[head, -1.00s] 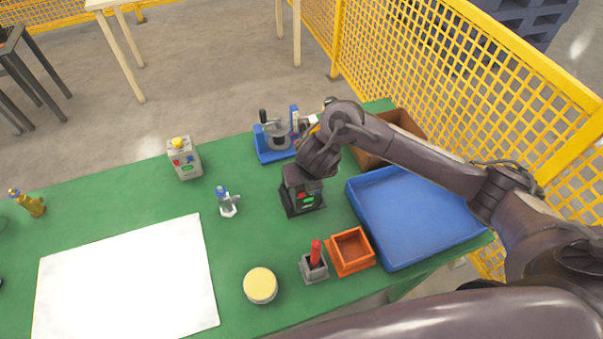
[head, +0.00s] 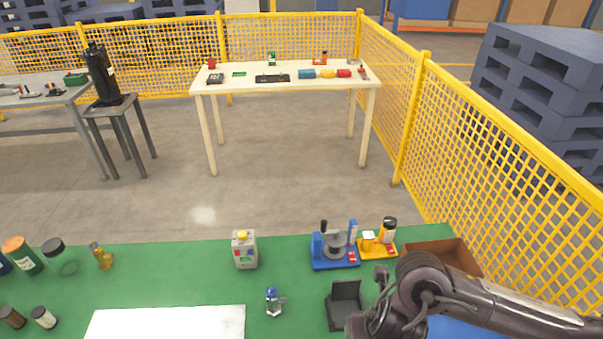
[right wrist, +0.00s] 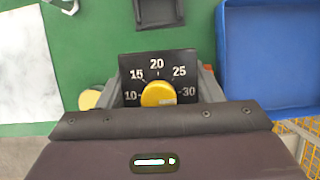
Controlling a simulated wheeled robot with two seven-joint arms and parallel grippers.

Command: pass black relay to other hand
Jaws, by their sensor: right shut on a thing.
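The black relay (right wrist: 158,65) shows in the right wrist view, with a yellow dial and white numbers from 10 to 30 facing the camera. My right gripper (right wrist: 165,84) is shut on it, a finger at each side. In the head view my right arm comes in from the right, but the relay and fingertips are out of sight beyond the bottom edge. The black holder (head: 344,306) stands empty on the green table; part of it also shows in the right wrist view (right wrist: 158,14). My left gripper is in neither view.
The green table (head: 180,275) bears a grey button box (head: 245,250), a blue device (head: 335,247), an orange device (head: 378,240) and a white sheet (head: 170,324). A blue tray (right wrist: 268,60) and a brown box (head: 448,253) lie at the right. A yellow fence (head: 490,140) stands beyond.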

